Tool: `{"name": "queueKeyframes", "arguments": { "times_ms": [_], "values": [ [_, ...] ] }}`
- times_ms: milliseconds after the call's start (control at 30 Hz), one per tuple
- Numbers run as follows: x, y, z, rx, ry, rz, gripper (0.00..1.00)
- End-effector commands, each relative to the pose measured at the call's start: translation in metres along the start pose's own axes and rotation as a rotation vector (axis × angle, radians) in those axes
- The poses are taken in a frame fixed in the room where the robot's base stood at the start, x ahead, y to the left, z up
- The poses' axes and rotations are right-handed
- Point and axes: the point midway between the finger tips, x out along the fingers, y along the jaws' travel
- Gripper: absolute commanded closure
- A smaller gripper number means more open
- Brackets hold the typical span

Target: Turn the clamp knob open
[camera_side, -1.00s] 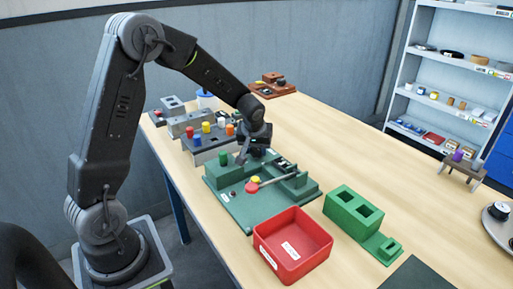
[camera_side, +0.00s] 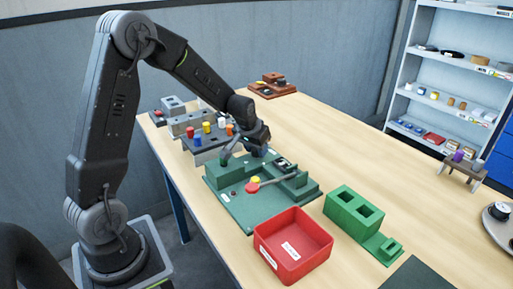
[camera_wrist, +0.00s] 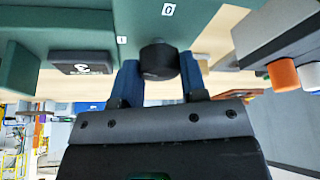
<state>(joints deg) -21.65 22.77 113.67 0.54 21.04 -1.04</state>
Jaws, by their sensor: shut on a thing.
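The clamp knob (camera_wrist: 158,60) is a dark, round knob on a green face in the wrist view. My gripper (camera_wrist: 160,74) has its two blue fingers on either side of it and is shut on it. White labels marked "0" and "1" sit on the green face near the knob. In the side view my gripper (camera_side: 256,150) is tilted at the back of the green fixture (camera_side: 240,212), and it hides the knob there.
A red bin (camera_side: 292,246) stands in front of the fixture, and a green block with square openings (camera_side: 354,208) is to its right. A grey rack with coloured pegs (camera_side: 208,140) stands close behind my gripper. The table on the right behind the fixture is clear.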

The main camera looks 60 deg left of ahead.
Motion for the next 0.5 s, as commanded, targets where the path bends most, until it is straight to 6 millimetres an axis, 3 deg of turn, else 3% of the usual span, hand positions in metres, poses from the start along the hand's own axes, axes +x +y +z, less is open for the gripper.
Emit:
{"name": "queueKeyframes", "arguments": {
  "times_ms": [167, 200, 433, 500],
  "values": [
    [0.0000, 0.0004, 0.0006, 0.001, -0.002, 0.000, 0.84],
    [-0.0001, 0.0004, 0.0007, 0.001, -0.002, 0.000, 0.59],
    [-0.0001, 0.0002, 0.0004, 0.000, -0.001, -0.001, 0.38],
    [0.0000, 0.0002, 0.0003, 0.000, -0.001, -0.001, 0.36]
  ]
}}
